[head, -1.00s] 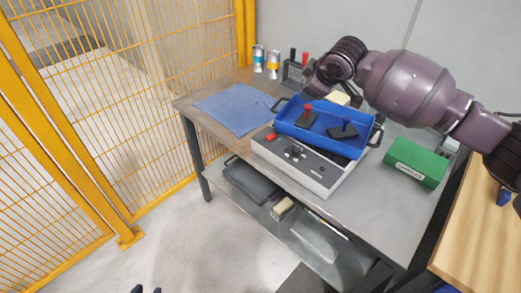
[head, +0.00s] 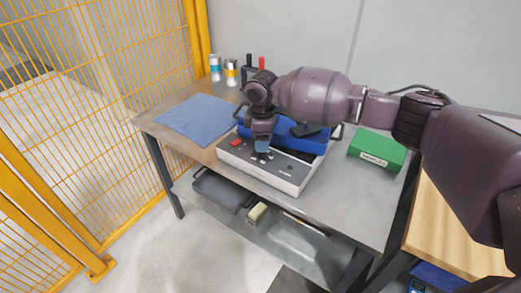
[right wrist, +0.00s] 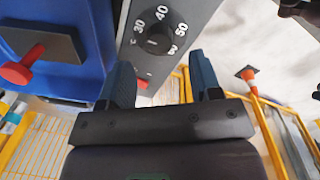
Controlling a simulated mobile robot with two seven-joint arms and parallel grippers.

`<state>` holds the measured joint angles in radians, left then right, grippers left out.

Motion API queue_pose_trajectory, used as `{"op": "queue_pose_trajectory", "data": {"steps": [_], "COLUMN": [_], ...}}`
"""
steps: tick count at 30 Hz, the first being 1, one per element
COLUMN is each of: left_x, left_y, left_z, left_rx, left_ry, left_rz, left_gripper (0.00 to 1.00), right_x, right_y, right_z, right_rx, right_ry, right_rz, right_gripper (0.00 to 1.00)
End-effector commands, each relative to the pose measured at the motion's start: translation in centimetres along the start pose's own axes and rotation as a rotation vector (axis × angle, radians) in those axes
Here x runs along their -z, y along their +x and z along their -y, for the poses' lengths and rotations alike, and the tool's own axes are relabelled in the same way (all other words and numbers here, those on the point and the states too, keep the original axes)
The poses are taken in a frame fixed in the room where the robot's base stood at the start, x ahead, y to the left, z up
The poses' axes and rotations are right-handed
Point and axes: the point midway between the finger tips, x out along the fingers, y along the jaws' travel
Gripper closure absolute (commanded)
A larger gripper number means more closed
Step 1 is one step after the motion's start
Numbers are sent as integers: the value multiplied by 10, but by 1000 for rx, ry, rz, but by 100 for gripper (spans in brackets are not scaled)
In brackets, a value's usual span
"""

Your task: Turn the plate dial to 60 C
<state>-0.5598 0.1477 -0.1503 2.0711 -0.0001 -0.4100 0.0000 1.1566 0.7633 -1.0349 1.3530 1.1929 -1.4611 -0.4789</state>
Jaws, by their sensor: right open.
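The hot plate unit (head: 290,184) is a white box with a grey front panel on the metal table. In the right wrist view its black dial (right wrist: 154,41) shows, ringed by the numbers 30, 40, 50 and 60. A small white mark is on the dial, but I cannot tell which number it points to. My right gripper (head: 262,151) points down over the panel and hides the dial in the head view. In the right wrist view the right gripper's (right wrist: 161,78) fingers are apart and empty, with the dial ahead of the gap. My left gripper is out of view.
A blue tray (head: 308,145) sits on the unit, behind my gripper. A blue cloth (head: 200,119) lies left, a green box (head: 377,150) right, and two cans (head: 231,72) at the back. A yellow mesh fence (head: 80,100) stands left.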

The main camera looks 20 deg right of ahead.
Motion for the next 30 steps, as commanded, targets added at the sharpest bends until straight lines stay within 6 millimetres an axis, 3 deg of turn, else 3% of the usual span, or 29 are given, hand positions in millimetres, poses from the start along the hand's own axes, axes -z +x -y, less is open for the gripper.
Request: {"op": "queue_pose_trajectory", "data": {"steps": [3, 9, 22, 30], "left_x": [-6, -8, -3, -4], "left_y": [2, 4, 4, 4], "left_z": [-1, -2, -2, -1], "left_rx": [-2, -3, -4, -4], "left_ry": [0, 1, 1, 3], "left_rz": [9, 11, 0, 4], "left_gripper": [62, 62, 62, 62], "right_x": [0, 0, 0, 1], "right_y": [22, 42, 47, 47], "right_z": [1, 0, 0, 0], "right_rx": [4, 1, -2, -2], "right_ry": [0, 1, 0, 0], "right_rz": [1, -1, -1, -2], "right_gripper": [42, 42, 42, 83]}}
